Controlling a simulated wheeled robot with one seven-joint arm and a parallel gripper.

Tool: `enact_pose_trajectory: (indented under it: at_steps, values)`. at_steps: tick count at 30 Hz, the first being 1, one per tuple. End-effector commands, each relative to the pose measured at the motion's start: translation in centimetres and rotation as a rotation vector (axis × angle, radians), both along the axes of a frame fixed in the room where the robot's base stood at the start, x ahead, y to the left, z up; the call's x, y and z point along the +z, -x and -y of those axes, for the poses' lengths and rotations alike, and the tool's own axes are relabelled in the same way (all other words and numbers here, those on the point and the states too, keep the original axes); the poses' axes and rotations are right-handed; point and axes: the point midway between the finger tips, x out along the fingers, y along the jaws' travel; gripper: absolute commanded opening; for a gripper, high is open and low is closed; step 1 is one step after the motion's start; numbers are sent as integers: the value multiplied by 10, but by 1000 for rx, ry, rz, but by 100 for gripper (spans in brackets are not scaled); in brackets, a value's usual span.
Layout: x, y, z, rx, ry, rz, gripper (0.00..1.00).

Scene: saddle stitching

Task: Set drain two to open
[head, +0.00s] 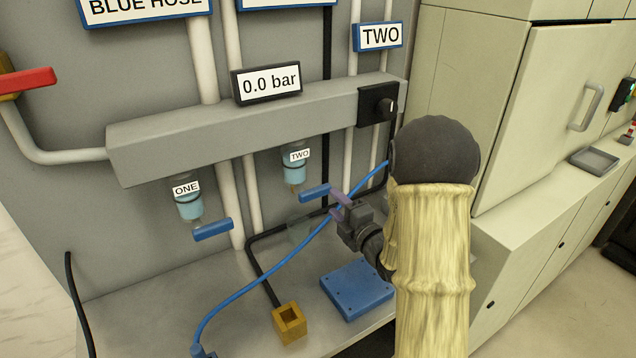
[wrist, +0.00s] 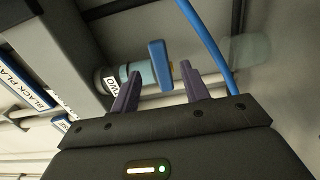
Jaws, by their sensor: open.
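Drain two (head: 294,168) is a light-blue cup labelled TWO under the grey manifold. Its blue lever handle (head: 314,193) sits below the cup and points right, towards my gripper. My gripper (head: 334,203) is open, with purple fingers close to the handle's right end. In the wrist view the blue handle (wrist: 159,64) appears between the two finger tips, with a gap to each side; I cannot tell how deep it sits between them. The TWO label also shows in the wrist view (wrist: 111,86).
Drain one (head: 189,200) has a similar blue handle (head: 213,229) at the left. A blue hose (head: 270,262) runs close beside my gripper. A blue plate (head: 357,289) and a brass block (head: 289,322) are on the bench below. A 0.0 bar display (head: 266,83) sits on the manifold.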

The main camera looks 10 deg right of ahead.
Motion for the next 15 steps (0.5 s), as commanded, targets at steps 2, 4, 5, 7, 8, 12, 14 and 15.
enact_pose_trajectory:
  at_steps: [2,4,5,7,8,12,14,15]
  values:
    - [2,-14,-5,2,0,1,45]
    - [2,-26,-8,2,-1,0,45]
    - [2,-31,-10,1,-1,1,45]
    - [2,-42,-14,1,-1,0,45]
    - [2,-47,-15,2,0,0,45]
    - [2,-69,-22,0,0,1,45]
    - [1,-76,-24,0,-1,0,45]
    - [1,-79,-25,0,-1,0,45]
